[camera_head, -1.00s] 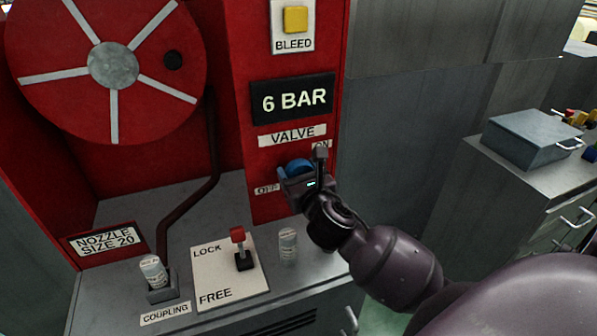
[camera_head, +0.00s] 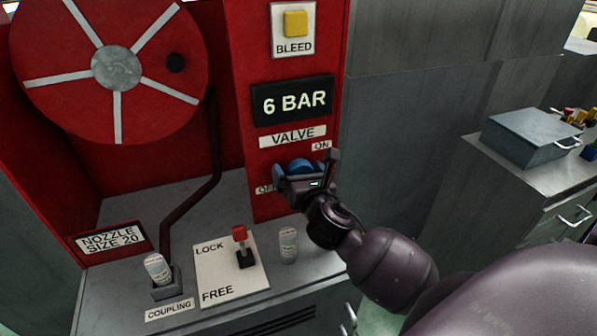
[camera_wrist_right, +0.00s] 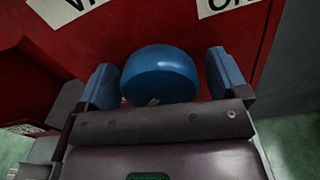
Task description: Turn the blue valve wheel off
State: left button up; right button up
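The blue valve wheel (camera_head: 302,166) sits on the red panel, under the VALVE label (camera_head: 292,137) and between the ON label (camera_head: 321,146) and the partly hidden OFF label (camera_head: 264,189). In the right wrist view the wheel (camera_wrist_right: 160,75) shows as a rounded blue knob. My right gripper (camera_head: 306,168) is open at the wheel, with one blue-padded finger on each side. A narrow gap shows between the wheel and each finger in the wrist view. The lower part of the wheel is hidden by my gripper. My left gripper is not in view.
A display (camera_head: 292,99) above reads 6 BAR, with a yellow BLEED button (camera_head: 296,23) over it. A red hose reel (camera_head: 110,70) is at left. Below stand a LOCK/FREE lever (camera_head: 241,240) and two small cylinders. A grey box (camera_head: 530,137) is at right.

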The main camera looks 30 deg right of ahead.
jog(key=shift+s+a+f, duration=0.1)
jog(key=shift+s, duration=0.4)
jog(key=v, duration=0.9)
jog(key=shift+s+a+b, duration=0.15)
jog(key=shift+s+b, duration=0.2)
jog(key=shift+b, duration=0.1)
